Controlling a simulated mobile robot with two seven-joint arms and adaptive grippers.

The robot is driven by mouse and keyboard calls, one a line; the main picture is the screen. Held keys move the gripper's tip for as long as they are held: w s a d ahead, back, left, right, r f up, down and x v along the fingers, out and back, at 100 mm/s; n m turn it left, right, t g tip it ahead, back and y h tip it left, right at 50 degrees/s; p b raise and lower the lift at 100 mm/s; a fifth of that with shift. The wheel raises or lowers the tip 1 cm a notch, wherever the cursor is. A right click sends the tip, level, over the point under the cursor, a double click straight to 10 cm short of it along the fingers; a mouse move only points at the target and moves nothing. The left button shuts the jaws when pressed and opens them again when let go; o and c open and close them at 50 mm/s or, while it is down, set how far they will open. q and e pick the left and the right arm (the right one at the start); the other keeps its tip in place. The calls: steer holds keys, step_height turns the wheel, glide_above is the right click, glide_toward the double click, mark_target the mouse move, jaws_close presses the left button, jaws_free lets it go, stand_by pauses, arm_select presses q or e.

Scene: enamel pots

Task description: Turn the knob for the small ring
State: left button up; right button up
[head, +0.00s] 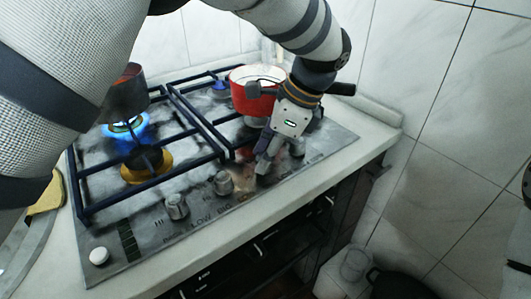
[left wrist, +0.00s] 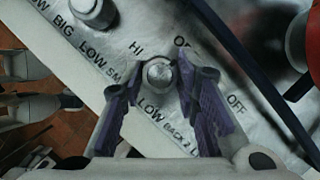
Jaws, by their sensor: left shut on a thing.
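My left gripper (head: 263,164) reaches down to the hob's front control row. In the left wrist view its purple fingers are on either side of a round metal knob (left wrist: 159,74), shut on it. "HI" and "OFF" are printed around this knob, and a label starting "SM" is partly covered by the left finger. Another knob (left wrist: 95,10) is near the "BIG" label. The head view shows two more knobs (head: 177,207) (head: 222,183) left of the gripper. The hob (head: 110,262) has several burners, and I cannot tell which is the small ring.
A blue flame (head: 125,126) burns under a dark red pot (head: 126,92) at the back left. A red and white pot (head: 254,92) stands behind my left gripper. Dark pan-support bars (head: 190,122) cross the hob. A tiled wall (head: 440,120) is at the right.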

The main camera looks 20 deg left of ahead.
stand_by(0.4)
arm_select(q)
steer(key=o, duration=1.1)
steer(key=shift+o, duration=0.2)
steer(key=v, duration=1.2)
steer(key=shift+d+f, duration=0.1)
